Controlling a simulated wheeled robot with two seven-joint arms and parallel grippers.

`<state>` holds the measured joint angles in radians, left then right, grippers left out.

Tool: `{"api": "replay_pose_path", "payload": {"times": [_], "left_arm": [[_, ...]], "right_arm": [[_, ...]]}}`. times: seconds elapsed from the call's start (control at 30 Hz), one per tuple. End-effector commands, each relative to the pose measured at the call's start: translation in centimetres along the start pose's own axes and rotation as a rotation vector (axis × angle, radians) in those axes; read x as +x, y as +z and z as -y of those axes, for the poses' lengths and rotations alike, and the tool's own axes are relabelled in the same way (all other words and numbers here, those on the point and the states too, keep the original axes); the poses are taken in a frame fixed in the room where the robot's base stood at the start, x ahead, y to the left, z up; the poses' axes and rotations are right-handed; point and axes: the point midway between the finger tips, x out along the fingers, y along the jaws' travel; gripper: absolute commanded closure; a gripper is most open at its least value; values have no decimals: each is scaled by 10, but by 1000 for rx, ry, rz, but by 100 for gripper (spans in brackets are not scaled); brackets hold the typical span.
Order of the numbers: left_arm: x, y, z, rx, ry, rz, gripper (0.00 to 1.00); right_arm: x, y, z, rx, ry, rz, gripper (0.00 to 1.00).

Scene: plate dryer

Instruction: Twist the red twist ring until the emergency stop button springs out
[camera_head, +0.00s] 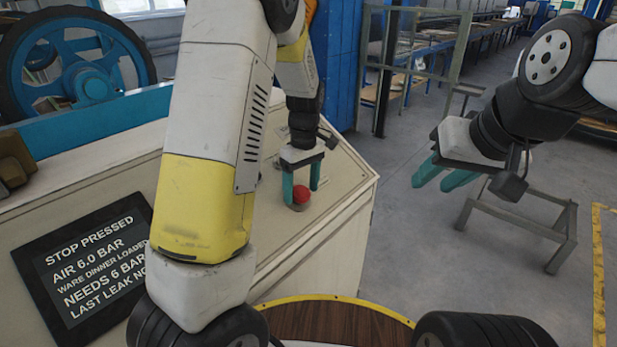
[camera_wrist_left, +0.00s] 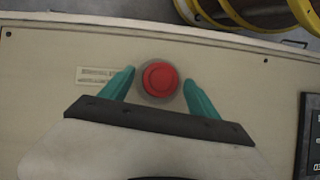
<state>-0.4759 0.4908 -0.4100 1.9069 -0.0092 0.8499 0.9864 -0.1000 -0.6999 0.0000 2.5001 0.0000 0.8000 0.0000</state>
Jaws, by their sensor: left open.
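The red emergency stop button (camera_head: 301,194) sits on the sloping cream panel, near its right end. In the left wrist view the red button (camera_wrist_left: 160,79) shows as a round red cap inside a darker grey ring. I cannot tell a separate red twist ring from the cap. My left gripper (camera_head: 301,190) is open, its teal fingers pointing down on either side of the button. In the left wrist view the left gripper's fingers (camera_wrist_left: 158,80) flank the button with gaps on both sides. My right gripper (camera_head: 437,180) hangs over the floor, its two teal fingers apart and empty.
A dark display (camera_head: 85,265) on the cream panel (camera_head: 335,180) reads "STOP PRESSED", "AIR 6.0 BAR" and "NEEDS 6 BAR". A blue wheel (camera_head: 75,60) stands behind. A grey metal stand (camera_head: 560,240) is below my right gripper. Floor to the right is mostly clear.

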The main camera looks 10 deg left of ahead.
Motion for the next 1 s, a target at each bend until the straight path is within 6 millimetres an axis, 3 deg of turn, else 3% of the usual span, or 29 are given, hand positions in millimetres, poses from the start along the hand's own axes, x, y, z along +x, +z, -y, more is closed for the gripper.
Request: {"api": "replay_pose_path", "payload": {"times": [0.27,0.6,1.0], "left_arm": [[2,0,0,0,0,0,29],[2,0,0,1,1,0,92],[2,0,-1,87,-51,0,92]], "right_arm": [[0,0,0,0,0,0,64],[0,0,0,0,0,0,64],[0,0,0,0,0,0,64]]}}
